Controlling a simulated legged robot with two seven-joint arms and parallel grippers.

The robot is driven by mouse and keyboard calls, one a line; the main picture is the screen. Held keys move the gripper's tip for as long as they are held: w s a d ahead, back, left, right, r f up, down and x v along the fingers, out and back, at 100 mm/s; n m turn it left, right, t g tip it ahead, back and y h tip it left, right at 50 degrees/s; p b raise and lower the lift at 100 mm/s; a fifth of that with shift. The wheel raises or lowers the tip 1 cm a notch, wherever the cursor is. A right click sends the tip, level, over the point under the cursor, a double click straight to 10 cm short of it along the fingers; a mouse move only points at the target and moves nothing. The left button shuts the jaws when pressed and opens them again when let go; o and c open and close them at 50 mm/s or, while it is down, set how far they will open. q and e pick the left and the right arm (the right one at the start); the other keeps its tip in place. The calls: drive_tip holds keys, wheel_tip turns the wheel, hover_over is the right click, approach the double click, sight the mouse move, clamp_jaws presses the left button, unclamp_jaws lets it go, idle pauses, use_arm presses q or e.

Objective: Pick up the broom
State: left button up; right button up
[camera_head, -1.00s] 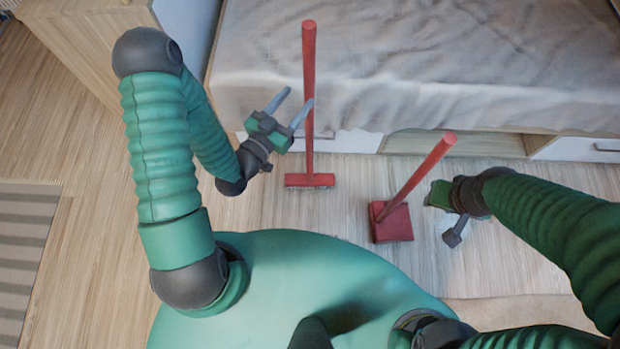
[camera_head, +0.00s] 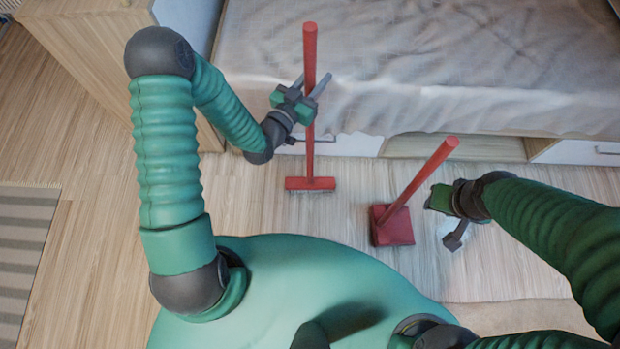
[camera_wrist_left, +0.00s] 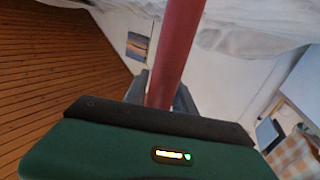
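The red broom (camera_head: 310,160) stands upright on the floor by the bed, its wide head (camera_head: 310,184) at the bottom. My left gripper (camera_head: 311,82) is at the upper part of the handle with its fingers open, one on each side of it. In the left wrist view the handle (camera_wrist_left: 178,45) runs between the two fingers (camera_wrist_left: 163,88); whether they touch it cannot be told. My right gripper (camera_head: 444,222) is low at the right, beside the dustpan, with no object seen in it; its finger opening is unclear.
A red dustpan (camera_head: 393,226) with an upright handle stands on the floor right of the broom. The bed (camera_head: 440,70) with a grey cover is behind, with drawers (camera_head: 575,151) below. A wooden cabinet (camera_head: 85,40) is at the left. A striped rug (camera_head: 22,250) lies far left.

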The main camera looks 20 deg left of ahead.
use_arm(q)
clamp_jaws()
